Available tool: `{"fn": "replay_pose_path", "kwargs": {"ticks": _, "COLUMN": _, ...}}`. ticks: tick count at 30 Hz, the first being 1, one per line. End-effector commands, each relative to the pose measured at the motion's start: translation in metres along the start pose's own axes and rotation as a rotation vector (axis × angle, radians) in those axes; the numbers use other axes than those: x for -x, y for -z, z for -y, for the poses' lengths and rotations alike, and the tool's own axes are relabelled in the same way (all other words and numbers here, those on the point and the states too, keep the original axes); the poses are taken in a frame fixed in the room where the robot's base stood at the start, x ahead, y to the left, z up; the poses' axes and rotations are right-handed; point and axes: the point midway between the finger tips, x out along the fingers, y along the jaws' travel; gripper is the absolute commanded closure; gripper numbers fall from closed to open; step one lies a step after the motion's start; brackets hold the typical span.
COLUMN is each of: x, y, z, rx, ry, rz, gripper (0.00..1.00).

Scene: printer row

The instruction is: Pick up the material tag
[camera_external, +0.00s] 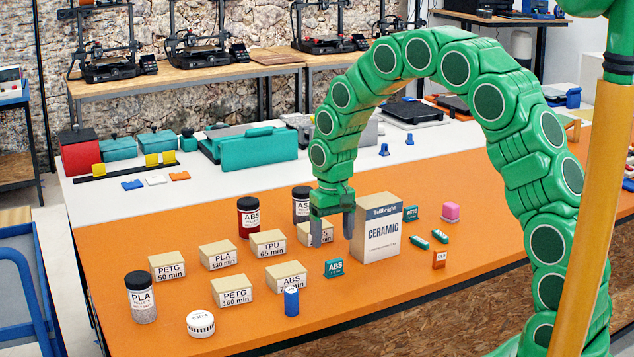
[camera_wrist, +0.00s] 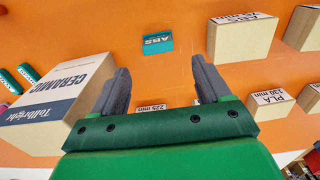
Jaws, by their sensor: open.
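A small teal tag marked ABS (camera_external: 335,268) stands on the orange tabletop, in front of my gripper and left of the ceramic box. It also shows in the wrist view (camera_wrist: 157,43), beyond and between my fingertips, apart from both. My gripper (camera_external: 333,228) points down above the table, open and empty, with its fingers to either side in the wrist view (camera_wrist: 161,68). Another teal tag (camera_external: 411,213) stands right of the ceramic box, and an orange tag (camera_external: 439,259) stands farther front right. Their small print is hard to read.
The tall ceramic box (camera_external: 378,235) stands close to the right of my gripper. A labelled tan box (camera_external: 318,233) is partly hidden behind my fingers. Several tan boxes, jars (camera_external: 141,297) and a blue cylinder (camera_external: 291,301) stand to the left and front. Bare orange table surrounds the ABS tag.

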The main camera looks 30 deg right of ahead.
Motion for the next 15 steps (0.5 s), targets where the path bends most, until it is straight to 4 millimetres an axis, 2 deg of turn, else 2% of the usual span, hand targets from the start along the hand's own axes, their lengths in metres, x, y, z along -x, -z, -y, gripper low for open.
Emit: {"fn": "replay_pose_path", "kwargs": {"ticks": 15, "x": -0.042, "y": -0.005, "z": -0.001, "rx": -0.001, "ry": 0.000, "rz": 0.003, "gripper": 0.23}}
